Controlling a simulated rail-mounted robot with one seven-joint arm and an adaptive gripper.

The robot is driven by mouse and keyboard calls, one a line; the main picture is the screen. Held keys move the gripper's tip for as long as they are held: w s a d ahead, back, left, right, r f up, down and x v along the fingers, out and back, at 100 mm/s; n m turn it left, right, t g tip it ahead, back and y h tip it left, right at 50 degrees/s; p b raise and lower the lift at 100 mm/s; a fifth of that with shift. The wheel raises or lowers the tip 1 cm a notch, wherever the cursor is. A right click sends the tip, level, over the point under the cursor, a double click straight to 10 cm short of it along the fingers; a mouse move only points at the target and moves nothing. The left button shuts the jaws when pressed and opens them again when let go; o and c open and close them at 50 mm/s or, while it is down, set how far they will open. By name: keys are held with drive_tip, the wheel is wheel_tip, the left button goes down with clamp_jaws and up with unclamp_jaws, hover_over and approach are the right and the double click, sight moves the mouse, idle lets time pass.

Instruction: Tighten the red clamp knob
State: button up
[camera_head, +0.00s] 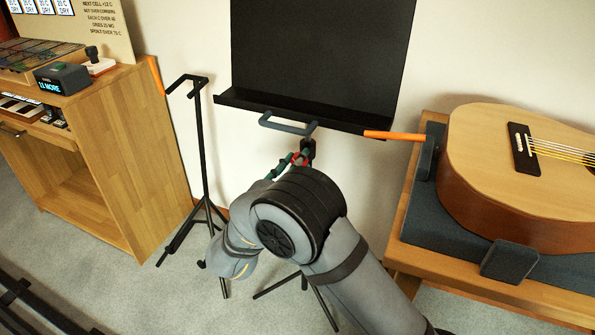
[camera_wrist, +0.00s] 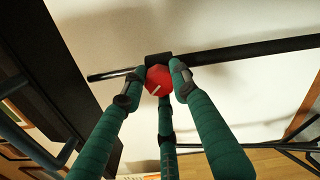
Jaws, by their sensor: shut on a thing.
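The red clamp knob (camera_wrist: 158,80) has a pale line on its face and sits on a dark clamp block (camera_wrist: 159,60) on the thin black pole in the wrist view. My gripper (camera_wrist: 156,84) has green fingers with grey tips closed around the knob. In the head view a little of the red knob (camera_head: 299,158) shows beside my green fingers (camera_head: 283,165), just below the black music stand's desk. My own arm hides most of the stand's pole and the lower fingers there.
The black music stand desk (camera_head: 322,60) rises above my gripper, with a grey-blue bar (camera_head: 287,126) at its lower edge. A guitar (camera_head: 520,165) lies on a padded bench at right. A slim black stand (camera_head: 203,150) and wooden cabinet (camera_head: 120,150) stand at left.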

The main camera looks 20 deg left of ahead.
drive_tip(key=m+b, duration=0.6)
drive_tip(key=b, duration=0.1)
drive_tip(key=m+b, duration=0.3)
drive_tip(key=shift+a+r, duration=0.1)
drive_tip(key=shift+a, duration=0.25)
drive_tip(key=shift+r, duration=0.1)
drive_tip(key=o, duration=0.9)
drive_tip(key=shift+o, duration=1.3)
drive_tip(key=shift+d, duration=0.1)
drive_tip(key=s+a, duration=0.1)
drive_tip(key=s, duration=1.1)
drive_tip(key=shift+a, duration=0.15)
